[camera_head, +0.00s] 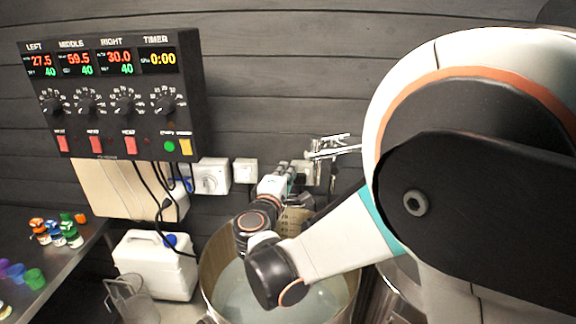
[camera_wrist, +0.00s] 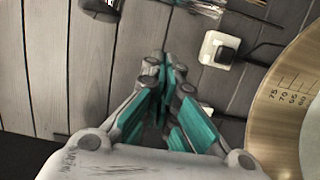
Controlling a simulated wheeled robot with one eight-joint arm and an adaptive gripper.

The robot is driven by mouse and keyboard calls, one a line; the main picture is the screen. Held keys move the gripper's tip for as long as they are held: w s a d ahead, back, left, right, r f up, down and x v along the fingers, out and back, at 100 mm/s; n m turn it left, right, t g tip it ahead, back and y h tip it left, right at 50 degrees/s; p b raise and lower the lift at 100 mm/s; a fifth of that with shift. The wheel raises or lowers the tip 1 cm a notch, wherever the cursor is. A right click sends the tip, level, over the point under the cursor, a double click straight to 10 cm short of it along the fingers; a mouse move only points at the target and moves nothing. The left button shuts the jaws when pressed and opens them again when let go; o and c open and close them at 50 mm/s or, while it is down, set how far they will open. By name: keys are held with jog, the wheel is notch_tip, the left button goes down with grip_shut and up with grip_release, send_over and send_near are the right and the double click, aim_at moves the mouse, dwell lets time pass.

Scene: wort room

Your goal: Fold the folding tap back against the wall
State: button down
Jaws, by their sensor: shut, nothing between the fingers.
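The folding tap (camera_head: 335,148) is a chrome fitting on the dark plank wall, in the head view. Its arm stands out over the back of the pot and partly runs behind my shoulder. In the wrist view a shiny metal part (camera_wrist: 196,8), probably the tap, is cut off by the top edge. My gripper (camera_head: 298,172) is just left of and below the tap in the head view; I cannot tell whether it touches. In the wrist view my gripper (camera_wrist: 166,84) is shut with its teal-padded fingers together and nothing between them.
A large metal pot (camera_head: 213,262) with pale liquid stands below my arm; its scaled wall (camera_wrist: 262,120) is at the right in the wrist view. A control box (camera_head: 110,90) and wall sockets (camera_head: 212,176) are to the left. A white canister (camera_head: 155,265) stands beside the pot.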

jog(key=shift+s+d, duration=0.45)
jog(key=shift+d, duration=0.45)
jog(key=shift+s+d, duration=0.45)
jog(key=shift+d, duration=0.4)
jog(key=shift+s, duration=0.1)
